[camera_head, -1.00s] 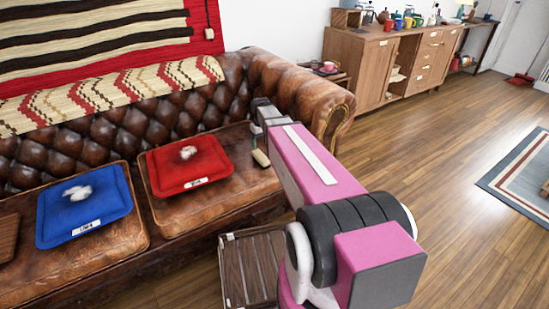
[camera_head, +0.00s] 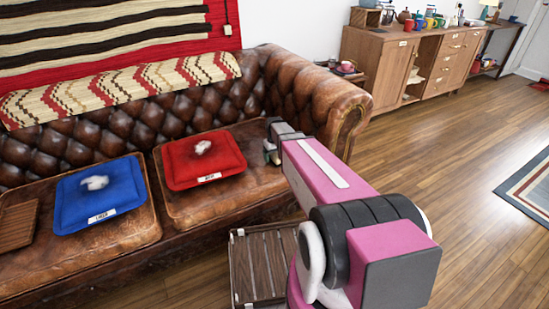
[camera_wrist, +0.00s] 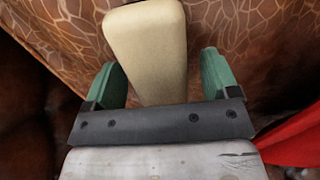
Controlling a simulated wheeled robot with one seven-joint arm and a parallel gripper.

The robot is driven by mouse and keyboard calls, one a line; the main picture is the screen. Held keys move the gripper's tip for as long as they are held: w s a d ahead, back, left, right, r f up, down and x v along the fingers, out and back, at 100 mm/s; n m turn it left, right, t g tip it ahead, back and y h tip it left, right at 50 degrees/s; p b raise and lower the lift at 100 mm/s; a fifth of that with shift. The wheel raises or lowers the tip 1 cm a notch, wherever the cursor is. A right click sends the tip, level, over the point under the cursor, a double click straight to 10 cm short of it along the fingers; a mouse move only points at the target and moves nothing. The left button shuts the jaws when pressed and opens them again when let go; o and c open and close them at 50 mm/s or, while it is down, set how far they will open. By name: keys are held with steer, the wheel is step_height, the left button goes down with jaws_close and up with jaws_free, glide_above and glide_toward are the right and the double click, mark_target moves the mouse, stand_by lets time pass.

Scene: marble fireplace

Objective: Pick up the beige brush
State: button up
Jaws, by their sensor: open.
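The beige brush (camera_wrist: 148,48) shows in the wrist view as a pale, smooth block-like shape on the brown patterned leather of the sofa (camera_head: 230,206). My gripper (camera_wrist: 160,72) is open. Its two green fingers stand on either side of the brush's lower part, with a gap showing on the right. In the head view my gripper (camera_head: 271,153) is at the right end of the seat, close to the leather, and my arm hides the brush there. I cannot tell whether the fingers touch it.
A red tray (camera_head: 182,178) with a white item lies left of my gripper, and a blue tray (camera_head: 72,213) further left. The sofa's armrest (camera_head: 340,105) rises close behind on the right. A slatted wooden crate (camera_head: 236,290) stands on the floor in front.

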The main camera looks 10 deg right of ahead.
steer(key=c, duration=1)
steer(key=shift+c, duration=0.2)
steer(key=shift+r, duration=0.1)
steer(key=shift+r, duration=0.55)
steer(key=r, duration=0.2)
steer(key=a+r, duration=0.1)
steer(key=shift+s+r, duration=0.25)
steer(key=shift+r, duration=0.05)
steer(key=s+a+r, duration=0.3)
steer(key=a+r, duration=0.3)
steer(key=a, duration=0.4)
steer(key=shift+s, duration=0.2)
